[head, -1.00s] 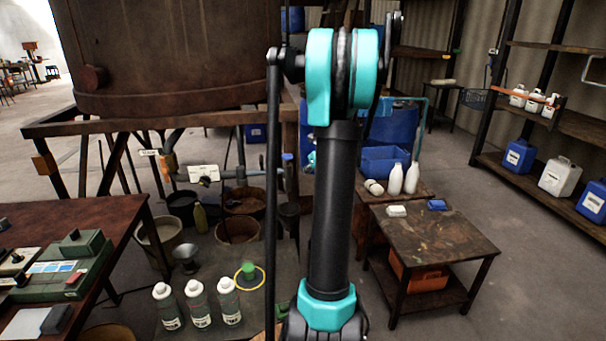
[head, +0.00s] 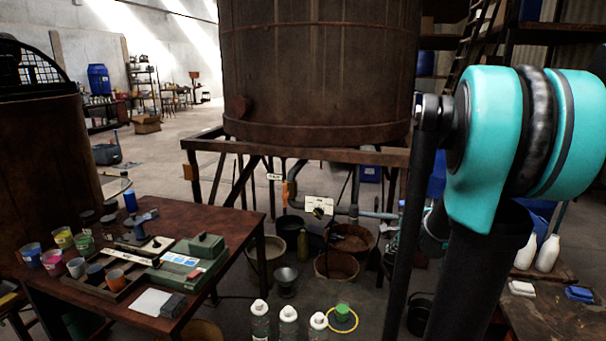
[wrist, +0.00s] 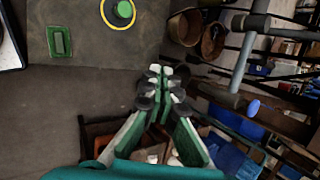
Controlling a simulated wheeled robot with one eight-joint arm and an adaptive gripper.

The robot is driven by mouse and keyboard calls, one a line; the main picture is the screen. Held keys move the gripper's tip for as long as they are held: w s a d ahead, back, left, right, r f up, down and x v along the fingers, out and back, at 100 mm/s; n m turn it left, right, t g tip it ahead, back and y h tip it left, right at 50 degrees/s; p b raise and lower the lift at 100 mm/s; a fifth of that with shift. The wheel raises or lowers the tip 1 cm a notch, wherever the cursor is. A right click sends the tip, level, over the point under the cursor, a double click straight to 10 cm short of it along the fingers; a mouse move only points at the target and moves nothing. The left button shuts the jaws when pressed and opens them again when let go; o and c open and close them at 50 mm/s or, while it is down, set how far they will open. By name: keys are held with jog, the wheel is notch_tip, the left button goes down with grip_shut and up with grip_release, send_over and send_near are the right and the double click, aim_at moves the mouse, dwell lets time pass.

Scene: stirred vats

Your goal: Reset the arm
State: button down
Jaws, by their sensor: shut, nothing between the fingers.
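My arm, with teal and black links, rises at the right of the head view. My gripper is out of sight in the head view. In the wrist view my gripper (wrist: 160,90) shows green fingers with dark pads, tips together, with nothing between them. The fingers hang over the floor beside a dark mat with a green object (wrist: 123,10) in a yellow ring on it. That green object also stands near the bottles in the head view (head: 342,311).
A large wooden vat (head: 318,75) stands on a timber frame at the back. A table (head: 235,222) with colored cups (head: 64,238) and a green device (head: 190,264) is at left. White-capped bottles (head: 288,322) stand at bottom centre. Buckets (head: 336,266) sit under the vat. Open floor lies behind left.

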jog(key=s+a+f+n+g, duration=0.1)
jog(key=s+a+f+n, duration=0.1)
jog(key=s+n, duration=0.4)
jog(key=s+a+f+n+h, duration=0.1)
jog(key=s+a+f+n, duration=0.2)
jog(key=s+n, duration=0.4)
jog(key=s+a+f+n+g, duration=0.1)
jog(key=s+a+f+n, duration=0.2)
jog(key=s+n, duration=0.4)
jog(key=shift+s+a+g, duration=0.3)
jog(key=shift+a, duration=0.55)
